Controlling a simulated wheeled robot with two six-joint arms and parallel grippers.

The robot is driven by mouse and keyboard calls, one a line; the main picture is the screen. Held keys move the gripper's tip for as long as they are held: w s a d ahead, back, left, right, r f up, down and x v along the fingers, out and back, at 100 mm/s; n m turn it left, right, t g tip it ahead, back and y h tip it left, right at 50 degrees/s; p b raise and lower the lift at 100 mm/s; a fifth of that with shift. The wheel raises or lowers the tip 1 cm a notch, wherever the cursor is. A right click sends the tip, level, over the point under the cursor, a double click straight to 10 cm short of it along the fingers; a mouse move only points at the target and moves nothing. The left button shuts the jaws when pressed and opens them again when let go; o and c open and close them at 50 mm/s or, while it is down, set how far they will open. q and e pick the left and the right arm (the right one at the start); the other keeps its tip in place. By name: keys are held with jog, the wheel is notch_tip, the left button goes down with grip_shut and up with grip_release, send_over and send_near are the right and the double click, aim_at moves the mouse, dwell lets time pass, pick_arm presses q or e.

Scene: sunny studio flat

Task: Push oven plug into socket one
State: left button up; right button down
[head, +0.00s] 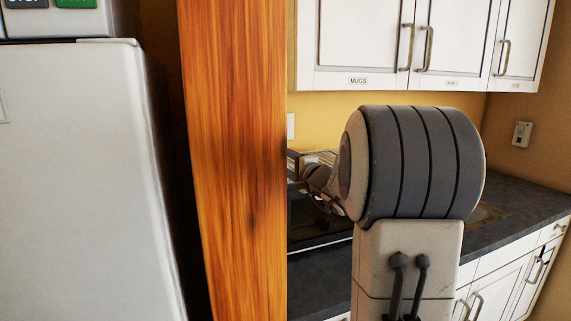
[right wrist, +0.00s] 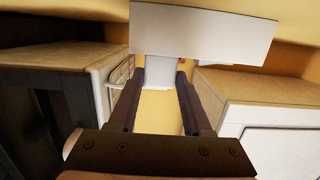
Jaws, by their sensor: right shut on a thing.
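In the right wrist view my right gripper (right wrist: 161,75) is shut on a white block (right wrist: 160,71), which I take to be the oven plug. A wide white plate (right wrist: 203,30) on the yellow wall is right beyond it, and may be the socket plate. The block overlaps the plate's lower left part in the picture. I cannot tell whether they touch, and no socket openings or numbers can be read. In the head view my right arm hides most of the work area. My left gripper is in neither view.
A wooden post (head: 235,160) and a white cabinet-like body (head: 75,170) fill the left of the head view. White wall cupboards (head: 350,40) hang above the dark counter (head: 520,205). A wall outlet (head: 522,134) is at far right. Boxy units flank the gripper in the wrist view.

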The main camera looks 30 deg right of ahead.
jog(key=shift+w+a+r, duration=0.1)
jog(key=shift+a+r, duration=0.05)
jog(key=shift+a, duration=0.05)
grip_release()
dwell(0.3)
jog(key=s+b, duration=0.3)
jog(key=s, duration=0.4)
jog(key=shift+a, duration=0.3)
dwell(0.6)
dwell(0.4)
